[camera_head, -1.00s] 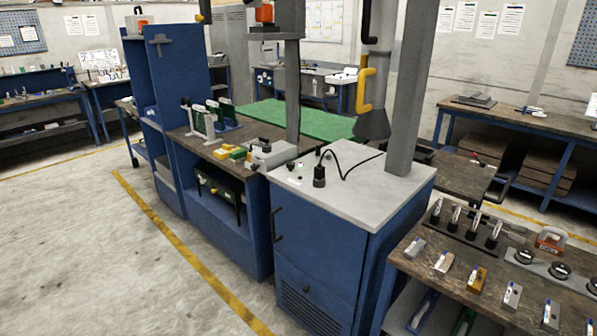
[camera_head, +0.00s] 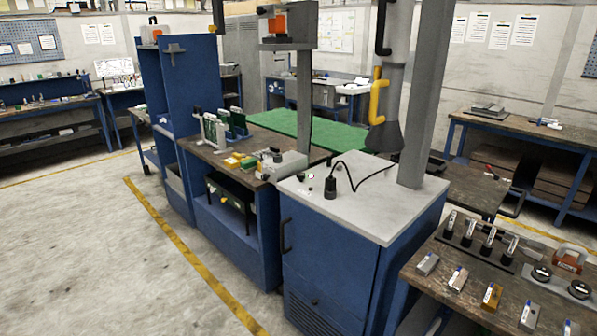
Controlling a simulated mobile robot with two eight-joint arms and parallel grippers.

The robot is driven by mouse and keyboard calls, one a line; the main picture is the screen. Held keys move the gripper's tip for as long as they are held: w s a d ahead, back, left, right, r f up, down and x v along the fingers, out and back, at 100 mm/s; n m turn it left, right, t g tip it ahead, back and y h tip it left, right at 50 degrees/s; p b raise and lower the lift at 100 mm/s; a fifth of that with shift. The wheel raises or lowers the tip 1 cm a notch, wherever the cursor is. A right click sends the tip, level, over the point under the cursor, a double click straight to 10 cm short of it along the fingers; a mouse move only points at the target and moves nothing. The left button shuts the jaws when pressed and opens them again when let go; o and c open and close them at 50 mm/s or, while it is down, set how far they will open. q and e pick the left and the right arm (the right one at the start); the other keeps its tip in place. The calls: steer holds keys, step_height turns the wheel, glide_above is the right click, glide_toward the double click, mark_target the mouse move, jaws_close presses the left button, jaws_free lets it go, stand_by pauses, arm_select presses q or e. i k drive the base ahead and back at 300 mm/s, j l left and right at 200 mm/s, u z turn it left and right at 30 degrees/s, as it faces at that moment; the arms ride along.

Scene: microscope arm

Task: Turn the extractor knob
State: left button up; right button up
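The fume extractor hangs at upper centre-right, with a grey cone hood (camera_head: 385,137) and a yellow handle (camera_head: 377,97) on its side. It hangs above or behind a blue cabinet (camera_head: 325,252) with a light grey top (camera_head: 385,205). A black upright piece (camera_head: 330,188) with a cable stands on that top. A small dark knob-like spot (camera_head: 314,301) shows low on the cabinet front, below a black door handle (camera_head: 286,236). I cannot tell which part is the extractor knob. Neither of my grippers is in view.
A grey post (camera_head: 432,95) rises from the cabinet top. At lower right is a workbench (camera_head: 425,295) with several small tools and black knob-like parts. A blue bench with green boards (camera_head: 212,130) stands left of the cabinet. The floor (camera_head: 85,255) at left is clear.

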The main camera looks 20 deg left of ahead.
mark_target(301, 177)
steer(key=i+j+u, duration=0.15)
steer(key=i+j, duration=0.2)
steer(key=i+j+u, duration=0.1)
steer(key=i+j, duration=0.2)
steer(key=i, duration=0.25)
